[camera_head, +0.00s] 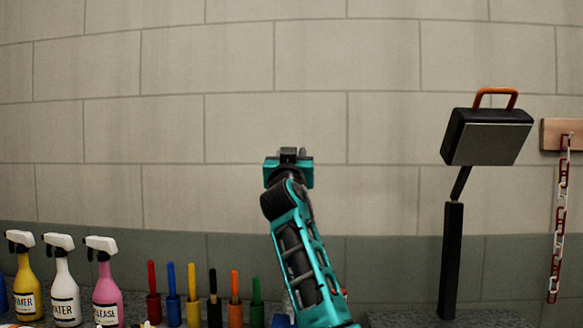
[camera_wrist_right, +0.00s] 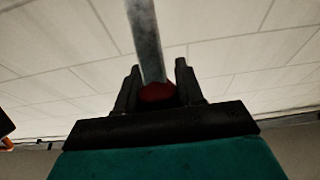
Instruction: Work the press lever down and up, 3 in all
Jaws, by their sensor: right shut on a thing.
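The press lever shows in the right wrist view as a grey metal bar (camera_wrist_right: 147,40) with a dark red knob (camera_wrist_right: 157,93) at its end. The knob sits between the two black fingers of my right gripper (camera_wrist_right: 157,85), which is shut on it. In the head view one teal and black arm of mine rises at the middle, and its gripper (camera_head: 289,156) is high before the wall. I take this to be my right arm. The lever cannot be made out there, and the press body is hidden or out of view. My left gripper is not in view.
Spray bottles (camera_head: 66,285) and several coloured handles in holders (camera_head: 193,300) stand at lower left. A black lamp-like box (camera_head: 487,138) with an orange handle stands on a post at right. A red and white chain (camera_head: 560,220) hangs beyond it. The wall around the gripper is bare.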

